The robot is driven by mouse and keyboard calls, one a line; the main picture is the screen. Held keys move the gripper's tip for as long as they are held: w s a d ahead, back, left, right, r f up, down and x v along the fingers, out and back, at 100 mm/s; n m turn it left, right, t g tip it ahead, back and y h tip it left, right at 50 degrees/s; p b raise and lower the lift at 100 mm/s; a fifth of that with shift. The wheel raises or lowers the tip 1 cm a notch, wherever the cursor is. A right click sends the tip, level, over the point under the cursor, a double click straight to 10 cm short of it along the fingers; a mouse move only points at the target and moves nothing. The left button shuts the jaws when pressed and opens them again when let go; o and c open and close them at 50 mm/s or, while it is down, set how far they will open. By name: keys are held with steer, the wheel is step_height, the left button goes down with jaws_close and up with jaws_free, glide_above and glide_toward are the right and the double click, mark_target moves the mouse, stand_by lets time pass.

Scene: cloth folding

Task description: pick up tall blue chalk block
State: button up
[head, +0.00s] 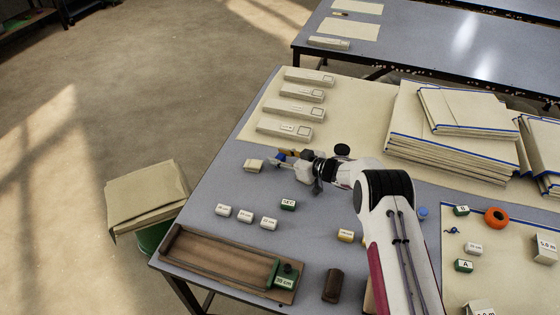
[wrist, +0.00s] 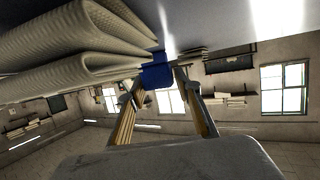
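The blue chalk block (wrist: 157,73) shows in the wrist view between the tips of my gripper (wrist: 160,82). Its sides lie very close to both fingers; I cannot tell whether the fingers press on it. In the head view only a small blue patch (head: 280,158) shows at the fingertips of my gripper (head: 284,160), low over the left part of the table. The fingers and wrist cover the rest, so the block's height and contact with the table are unclear.
A small beige folded stack (head: 254,166) lies just left of my gripper; large ribbed folds (wrist: 75,45) fill the wrist view's left. Pale boxes (head: 285,129) lie behind. Small labelled blocks (head: 245,216) and a wooden tray (head: 215,262) are in front on the grey table (head: 205,200).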

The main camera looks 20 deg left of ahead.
mark_target(280, 156)
steer(key=c, duration=0.5)
steer(key=shift+r, duration=0.2)
steer(key=shift+r, duration=4.85)
